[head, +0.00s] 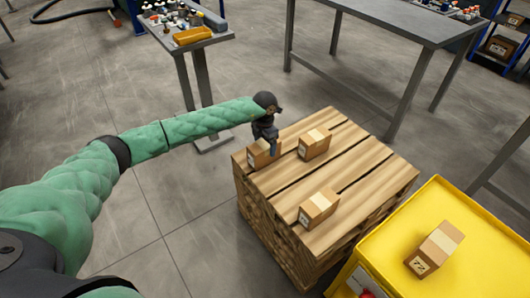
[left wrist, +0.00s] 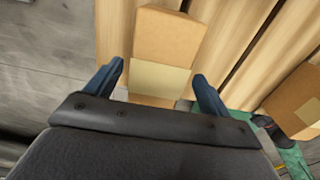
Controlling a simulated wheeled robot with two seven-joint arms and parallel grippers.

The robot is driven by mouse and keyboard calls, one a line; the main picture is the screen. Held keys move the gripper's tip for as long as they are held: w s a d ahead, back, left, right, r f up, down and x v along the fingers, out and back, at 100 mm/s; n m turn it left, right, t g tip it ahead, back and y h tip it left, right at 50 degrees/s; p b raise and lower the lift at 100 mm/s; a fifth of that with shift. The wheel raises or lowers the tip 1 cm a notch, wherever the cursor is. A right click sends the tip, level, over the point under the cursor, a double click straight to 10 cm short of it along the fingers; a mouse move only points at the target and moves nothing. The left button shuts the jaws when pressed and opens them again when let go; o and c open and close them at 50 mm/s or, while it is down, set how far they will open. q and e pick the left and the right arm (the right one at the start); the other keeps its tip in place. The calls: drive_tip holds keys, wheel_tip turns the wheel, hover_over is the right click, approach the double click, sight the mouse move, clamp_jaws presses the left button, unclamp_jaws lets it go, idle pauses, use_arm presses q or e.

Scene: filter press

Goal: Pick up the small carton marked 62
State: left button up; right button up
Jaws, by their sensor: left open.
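My left gripper (head: 269,148) is open over a small brown carton (head: 257,158) at the near left edge of the wooden pallet stack. In the left wrist view the two blue fingers (left wrist: 160,88) are on either side of this carton's (left wrist: 165,35) near end, with its pale tape strip between and beyond them. I cannot tell whether they touch it. The mark on its label is too small to read. Two similar cartons stand on the pallet, one beside it (head: 315,143) and one nearer (head: 318,207); their marks are not legible either. My right gripper does not show.
The pallet stack (head: 345,165) has bare boards between the cartons. A yellow-topped surface (head: 470,215) at right holds a carton that seems marked 72 (head: 432,252). A grey table (head: 400,22) and a small stand with a yellow tray (head: 192,35) are behind.

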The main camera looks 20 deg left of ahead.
use_arm(q)
drive_tip(key=shift+a+f, duration=0.1)
drive_tip(key=shift+f, duration=2.3)
drive_tip(key=shift+w+r, duration=0.1)
drive_tip(key=c, duration=1.4)
